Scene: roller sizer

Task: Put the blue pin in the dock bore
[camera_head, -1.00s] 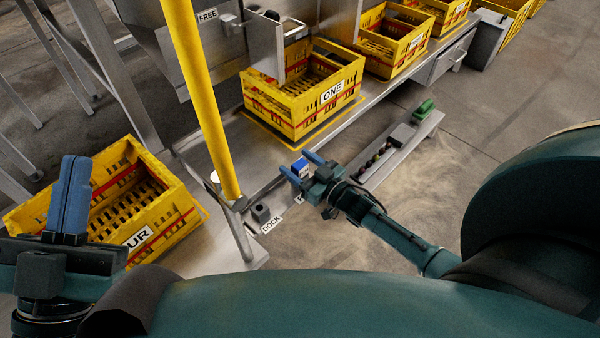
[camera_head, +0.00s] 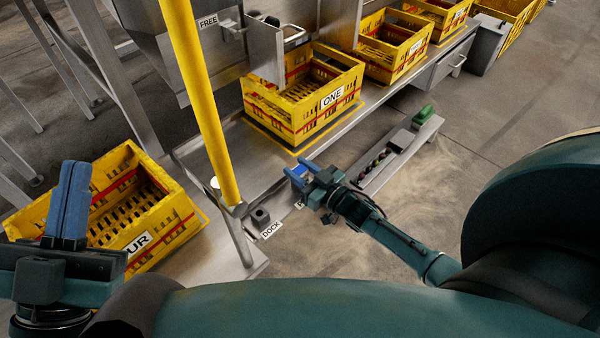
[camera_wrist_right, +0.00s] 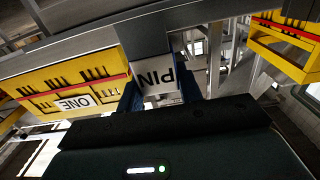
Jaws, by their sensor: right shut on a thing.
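The blue pin (camera_head: 299,170) shows its blue top between the fingers of my right gripper (camera_head: 307,173) at the shelf's front edge. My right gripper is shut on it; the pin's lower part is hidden. In the right wrist view a label reading PIN (camera_wrist_right: 157,79), upside down, shows between the blue fingers. The dock (camera_head: 261,216) is a small dark block with a bore in its top, left of the gripper and apart from it, beside a DOCK label (camera_head: 271,230). My left gripper (camera_head: 70,195) is at the far left, its blue fingers together and empty, in front of a yellow crate.
A yellow post (camera_head: 203,105) rises just left of the dock. Crate ONE (camera_head: 332,98) stands on the shelf behind my right gripper. The crate at left (camera_head: 140,243) ends its label in UR. A low rail (camera_head: 400,157) with small items lies to the right.

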